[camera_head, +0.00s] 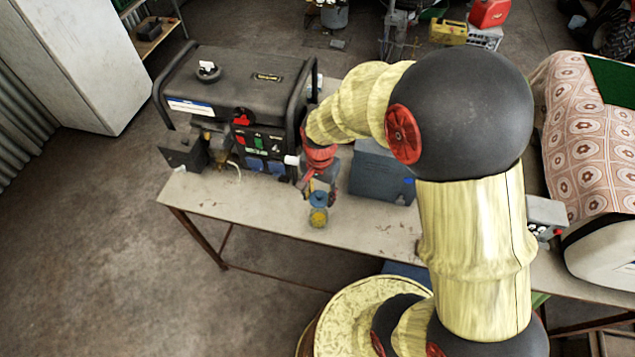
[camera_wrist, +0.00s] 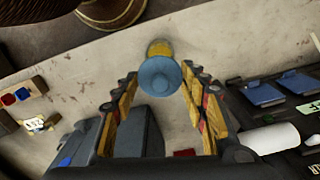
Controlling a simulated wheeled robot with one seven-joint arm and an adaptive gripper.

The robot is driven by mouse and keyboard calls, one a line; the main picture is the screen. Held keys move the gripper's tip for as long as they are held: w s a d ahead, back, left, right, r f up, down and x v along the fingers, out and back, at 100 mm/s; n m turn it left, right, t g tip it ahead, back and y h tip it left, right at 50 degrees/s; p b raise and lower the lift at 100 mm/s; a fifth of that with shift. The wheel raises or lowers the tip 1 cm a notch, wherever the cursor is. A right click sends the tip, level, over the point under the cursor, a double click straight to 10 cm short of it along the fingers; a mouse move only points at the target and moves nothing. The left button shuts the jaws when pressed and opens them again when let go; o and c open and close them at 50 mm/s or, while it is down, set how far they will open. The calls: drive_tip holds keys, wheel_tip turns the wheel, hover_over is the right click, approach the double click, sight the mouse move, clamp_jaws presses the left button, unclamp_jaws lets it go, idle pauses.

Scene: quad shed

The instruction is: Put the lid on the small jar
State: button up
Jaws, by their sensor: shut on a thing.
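The blue lid (camera_head: 318,199) is a round disc with a raised knob, held by my gripper (camera_head: 319,186). In the wrist view the lid (camera_wrist: 155,85) sits between the two fingertips of my gripper (camera_wrist: 159,77), which are shut on it. The small jar (camera_head: 318,217) is yellowish and stands upright near the table's front edge, directly below the lid in the head view. In the wrist view the jar (camera_wrist: 159,48) shows partly past the lid's edge; the lid hides its mouth. I cannot tell whether the lid touches the jar.
The worn table (camera_head: 250,204) has free room left and right of the jar. A black generator (camera_head: 235,95) stands behind to the left. A blue-grey box (camera_head: 382,177) stands close behind to the right. A patterned cloth (camera_head: 585,130) lies over something at the far right.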

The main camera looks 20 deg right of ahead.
drive_tip(key=shift+a+f+b, duration=0.1)
drive_tip(key=shift+f+b, duration=1.75)
drive_tip(key=shift+f, duration=0.8)
drive_tip(key=shift+f+b, duration=0.45)
drive_tip(key=shift+f, duration=0.35)
drive_tip(key=shift+f+p, duration=0.15)
drive_tip(key=shift+p, duration=0.2)
drive_tip(key=o, duration=0.8)
drive_tip(key=shift+o, duration=1.4)
drive_tip(key=shift+o, duration=1.1)
